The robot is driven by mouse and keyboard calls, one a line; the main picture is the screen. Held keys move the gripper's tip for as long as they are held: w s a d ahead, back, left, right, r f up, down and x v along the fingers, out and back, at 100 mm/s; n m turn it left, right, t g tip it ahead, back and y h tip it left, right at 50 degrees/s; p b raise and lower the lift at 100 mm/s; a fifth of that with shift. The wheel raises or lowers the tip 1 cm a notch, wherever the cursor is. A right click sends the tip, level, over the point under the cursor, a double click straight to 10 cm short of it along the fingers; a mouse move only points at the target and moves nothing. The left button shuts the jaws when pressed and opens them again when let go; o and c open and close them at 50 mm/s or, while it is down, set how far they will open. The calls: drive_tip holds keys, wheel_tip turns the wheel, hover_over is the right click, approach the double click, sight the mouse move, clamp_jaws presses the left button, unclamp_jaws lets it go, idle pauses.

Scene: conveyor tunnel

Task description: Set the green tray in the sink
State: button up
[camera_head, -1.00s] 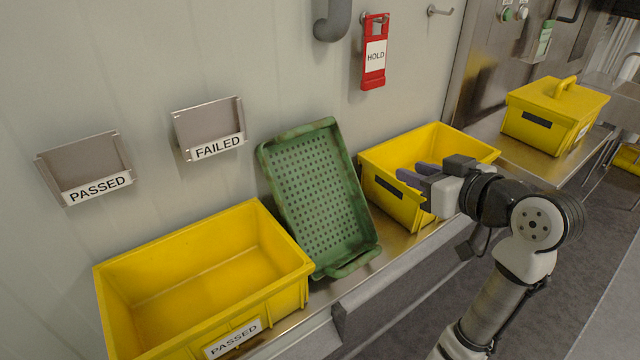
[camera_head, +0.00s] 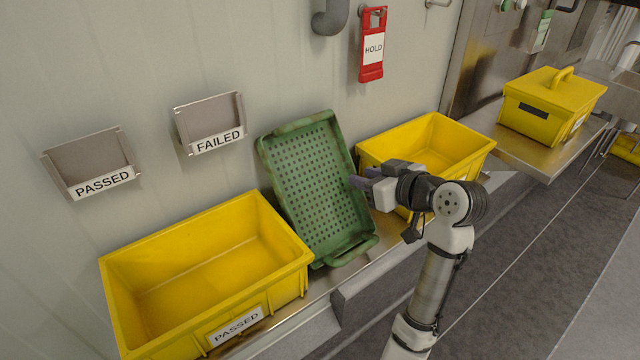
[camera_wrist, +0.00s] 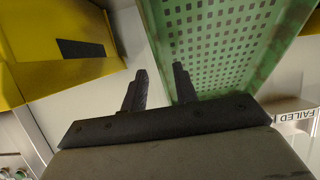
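The green tray (camera_head: 318,190) is perforated and leans upright against the wall, between two yellow bins, its lower end on the metal counter. It also shows in the wrist view (camera_wrist: 215,45), at the upper right beyond my fingers. My gripper (camera_head: 364,176) is just right of the tray's right edge. In the wrist view my gripper (camera_wrist: 158,82) has its two dark fingers apart with nothing between them. One finger overlaps the tray's edge in that view; I cannot tell whether it touches. I cannot identify a sink for certain.
A yellow bin labelled PASSED (camera_head: 205,275) stands left of the tray. Another yellow bin (camera_head: 430,145) stands behind my arm. A lidded yellow box (camera_head: 550,105) sits farther right. PASSED (camera_head: 90,165) and FAILED (camera_head: 210,125) holders and a red HOLD tag (camera_head: 373,45) hang on the wall.

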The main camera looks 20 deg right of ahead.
drive_tip(key=shift+x, duration=1.35)
clamp_jaws()
drive_tip(key=shift+d+r, duration=0.1)
drive_tip(key=shift+r, duration=0.05)
